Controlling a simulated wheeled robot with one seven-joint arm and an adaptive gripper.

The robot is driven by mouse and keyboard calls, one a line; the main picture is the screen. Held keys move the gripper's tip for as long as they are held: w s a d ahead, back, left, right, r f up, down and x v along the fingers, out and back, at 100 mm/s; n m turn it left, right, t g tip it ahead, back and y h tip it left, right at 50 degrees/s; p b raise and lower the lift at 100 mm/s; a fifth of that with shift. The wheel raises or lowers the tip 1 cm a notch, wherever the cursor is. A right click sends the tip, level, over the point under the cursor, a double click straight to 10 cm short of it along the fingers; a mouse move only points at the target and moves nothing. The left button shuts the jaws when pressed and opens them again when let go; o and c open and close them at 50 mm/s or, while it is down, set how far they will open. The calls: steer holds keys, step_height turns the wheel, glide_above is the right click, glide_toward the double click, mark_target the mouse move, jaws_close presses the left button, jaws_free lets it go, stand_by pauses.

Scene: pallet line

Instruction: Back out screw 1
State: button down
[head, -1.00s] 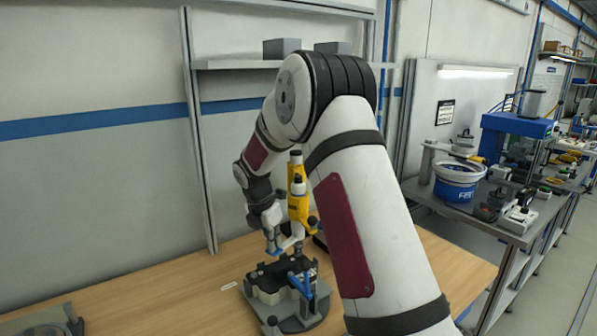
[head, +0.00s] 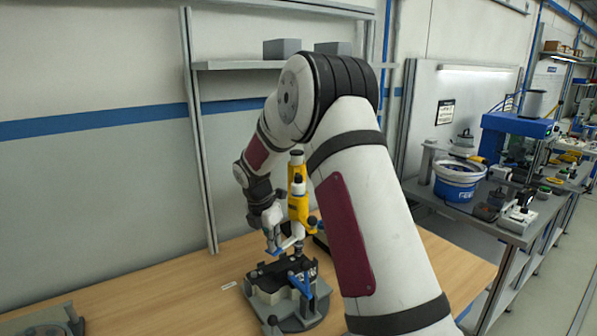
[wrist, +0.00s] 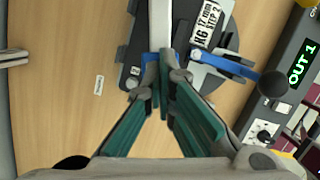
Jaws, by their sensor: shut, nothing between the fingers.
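The fixture (head: 287,312) stands on the wooden bench, with a grey base and a dark top part. A blue clamp lever (head: 301,284) is on its right side; in the wrist view this lever (wrist: 224,66) ends in a dark knob. A yellow tool (head: 298,198) with a dark top stands upright over the fixture, beside my gripper (head: 273,247). In the wrist view my gripper (wrist: 165,82) has its teal-padded fingers shut, with the tips at the near edge of the fixture. I cannot make out screw 1; my fingers and the fixture parts hide much there.
A control box (wrist: 287,100) with a green "OUT 1" display stands right of the fixture. A small white label (wrist: 99,85) lies on the bench (head: 195,300). Another grey fixture (head: 48,322) is at the front left.

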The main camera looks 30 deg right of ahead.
steer(key=shift+d+r, duration=0.1)
stand_by(0.4)
steer(key=d+p+v, duration=0.1)
steer(key=d+v, duration=0.1)
steer(key=v, duration=0.6)
steer(key=shift+w+a+r, duration=0.15)
steer(key=shift+w+r, duration=0.15)
steer(key=shift+r, duration=0.35)
stand_by(0.6)
steer(key=s+a+r+m+t, duration=0.1)
steer(key=s+a+r+m, duration=0.4)
steer(key=s+r, duration=0.3)
steer(key=s+a+r+m+t, duration=0.2)
steer(key=s+a+r+m, duration=0.35)
steer(key=s, duration=0.45)
steer(key=s+a+m+t+y, duration=0.1)
steer(key=s+a+m, duration=0.1)
steer(key=s+m, duration=0.3)
steer(key=s+a+m+y, duration=0.1)
steer(key=s+a+m, duration=0.2)
steer(key=s, duration=0.9)
steer(key=m, duration=0.3)
steer(key=shift+s+f+t+y, duration=0.3)
steer(key=shift+s+f+t, duration=0.05)
steer(key=shift+t, duration=0.05)
